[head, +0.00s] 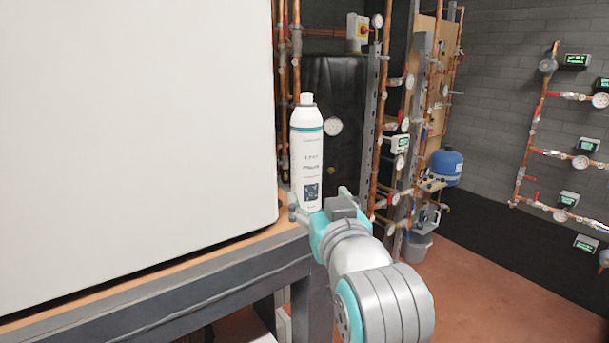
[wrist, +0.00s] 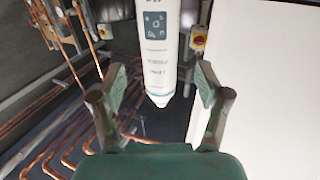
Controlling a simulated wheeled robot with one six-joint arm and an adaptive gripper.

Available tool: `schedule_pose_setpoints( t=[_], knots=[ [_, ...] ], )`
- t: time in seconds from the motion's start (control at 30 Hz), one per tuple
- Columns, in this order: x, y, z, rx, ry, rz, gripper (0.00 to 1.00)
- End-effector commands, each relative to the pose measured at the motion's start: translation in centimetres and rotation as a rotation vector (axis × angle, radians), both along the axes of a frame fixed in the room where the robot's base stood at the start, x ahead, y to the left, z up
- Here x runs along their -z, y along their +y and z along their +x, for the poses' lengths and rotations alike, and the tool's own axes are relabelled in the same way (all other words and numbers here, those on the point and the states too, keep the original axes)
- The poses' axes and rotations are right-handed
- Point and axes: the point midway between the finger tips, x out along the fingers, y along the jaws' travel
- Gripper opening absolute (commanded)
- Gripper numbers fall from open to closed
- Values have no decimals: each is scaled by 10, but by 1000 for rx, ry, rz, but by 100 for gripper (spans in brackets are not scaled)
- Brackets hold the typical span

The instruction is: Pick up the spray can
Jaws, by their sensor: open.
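The white spray can (head: 307,150) with a teal band and a white cap stands upright near the table corner in the head view. Its foot is partly hidden behind my gripper (head: 318,200). In the wrist view the can (wrist: 158,45) appears upside down, ahead of and between the two fingers of my gripper (wrist: 158,88). The fingers are spread on either side of it, with a visible gap on each side. My gripper is open and holds nothing.
A large white box (head: 130,120) stands on the table (head: 200,270) close to the can's left. Copper pipes with gauges (head: 392,130) rise behind. A blue tank (head: 446,167) hangs farther back. The red floor (head: 500,290) at the right is clear.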

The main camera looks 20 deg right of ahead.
Motion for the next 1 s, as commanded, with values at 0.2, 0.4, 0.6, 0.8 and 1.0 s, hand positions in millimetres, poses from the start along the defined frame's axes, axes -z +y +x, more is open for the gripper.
schedule_pose_setpoints(
  t=[0.2,0.4,0.6,0.8,1.0],
  knots=[
    [-23,0,0,5,-8,12,75],
    [-23,-4,26,6,-5,12,75],
    [-24,-6,49,5,-7,12,75],
    [-22,-7,62,5,-7,12,75],
    [-20,-11,90,6,-6,12,75]
  ],
)
